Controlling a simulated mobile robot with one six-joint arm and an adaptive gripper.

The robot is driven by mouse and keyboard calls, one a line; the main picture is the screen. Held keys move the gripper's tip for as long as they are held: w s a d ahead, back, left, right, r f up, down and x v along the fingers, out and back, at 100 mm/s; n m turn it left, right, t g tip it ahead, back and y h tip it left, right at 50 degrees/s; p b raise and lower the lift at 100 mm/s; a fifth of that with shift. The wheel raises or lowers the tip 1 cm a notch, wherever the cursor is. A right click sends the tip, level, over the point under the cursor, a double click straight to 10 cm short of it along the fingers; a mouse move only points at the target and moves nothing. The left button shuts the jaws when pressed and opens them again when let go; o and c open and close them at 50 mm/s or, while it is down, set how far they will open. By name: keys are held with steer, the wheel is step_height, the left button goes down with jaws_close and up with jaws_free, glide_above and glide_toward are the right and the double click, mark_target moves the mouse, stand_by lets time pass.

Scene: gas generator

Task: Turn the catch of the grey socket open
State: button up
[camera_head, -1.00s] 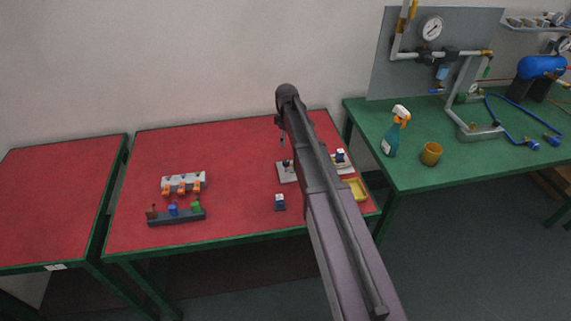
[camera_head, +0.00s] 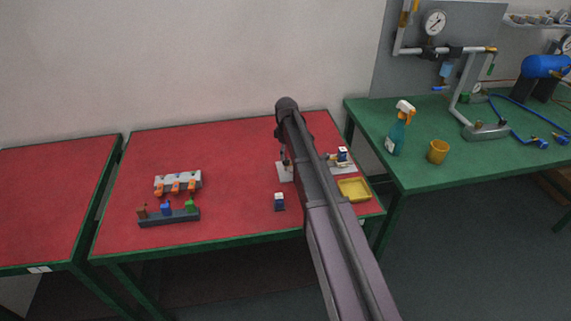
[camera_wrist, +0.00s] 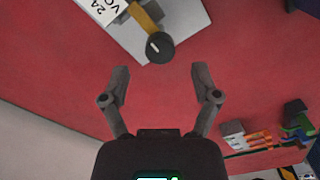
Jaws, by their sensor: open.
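In the wrist view a dark grey round part (camera_wrist: 160,47) with a short pale bar on its face sits at the end of a yellow-brown stem (camera_wrist: 146,14) over a pale plate (camera_wrist: 185,18). It looks like the grey socket; whether the bar is its catch I cannot tell. My gripper (camera_wrist: 160,72) is open and empty, its fingers spread, with the round part just beyond and between the tips, apart from them. In the head view my gripper (camera_head: 285,159) points down at the pale plate (camera_head: 285,174), and my arm hides part of that fixture.
On the red table stand a pale rack (camera_head: 178,182) with orange parts, a dark rack (camera_head: 168,217) with coloured pieces, a small blue-and-white block (camera_head: 279,202) and a yellow tray (camera_head: 354,190). The red table's middle is clear.

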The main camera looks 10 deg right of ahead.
mark_target(286, 160)
steer(key=shift+f+b, duration=1.55)
steer(key=shift+f, duration=0.25)
jaws_close()
